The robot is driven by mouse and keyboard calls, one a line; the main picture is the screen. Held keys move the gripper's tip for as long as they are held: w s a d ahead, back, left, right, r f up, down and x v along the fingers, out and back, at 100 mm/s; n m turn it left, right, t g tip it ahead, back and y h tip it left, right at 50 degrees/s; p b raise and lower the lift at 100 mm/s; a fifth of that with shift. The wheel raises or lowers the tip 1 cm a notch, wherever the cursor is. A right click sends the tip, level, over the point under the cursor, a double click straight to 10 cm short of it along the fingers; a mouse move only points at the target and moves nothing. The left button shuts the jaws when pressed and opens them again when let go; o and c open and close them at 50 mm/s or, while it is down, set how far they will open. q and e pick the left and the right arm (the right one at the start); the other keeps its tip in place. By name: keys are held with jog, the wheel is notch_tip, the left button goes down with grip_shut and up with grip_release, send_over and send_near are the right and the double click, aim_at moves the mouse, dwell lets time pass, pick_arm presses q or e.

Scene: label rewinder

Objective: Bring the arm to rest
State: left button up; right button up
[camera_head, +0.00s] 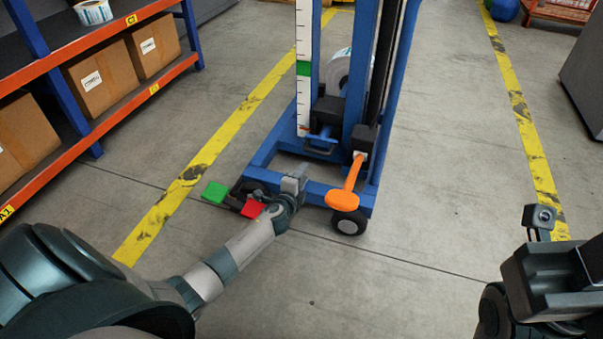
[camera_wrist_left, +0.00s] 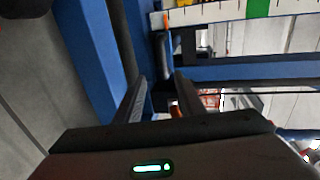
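My left arm (camera_head: 240,245) reaches from the lower left to the base of a blue lift (camera_head: 360,95). My left gripper (camera_head: 297,176) is small and partly foreshortened in the head view, by the lift's front beam. In the left wrist view its two fingers (camera_wrist_left: 160,92) stand apart with a gap between them. Nothing shows held there, and blue lift parts lie beyond. My right arm's dark end (camera_head: 545,280) is at the lower right edge; its fingers cannot be made out.
A red pedal (camera_head: 253,208) and a green pedal (camera_head: 215,193) are close to my left wrist. An orange handle (camera_head: 345,192) stands at the lift's front right, above a wheel (camera_head: 349,222). A shelf with boxes (camera_head: 92,78) is at the left.

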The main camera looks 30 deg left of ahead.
pick_arm(q)
jog(key=shift+s+d+r, duration=0.15)
jog(key=shift+s, duration=0.45)
jog(key=shift+s, duration=0.1)
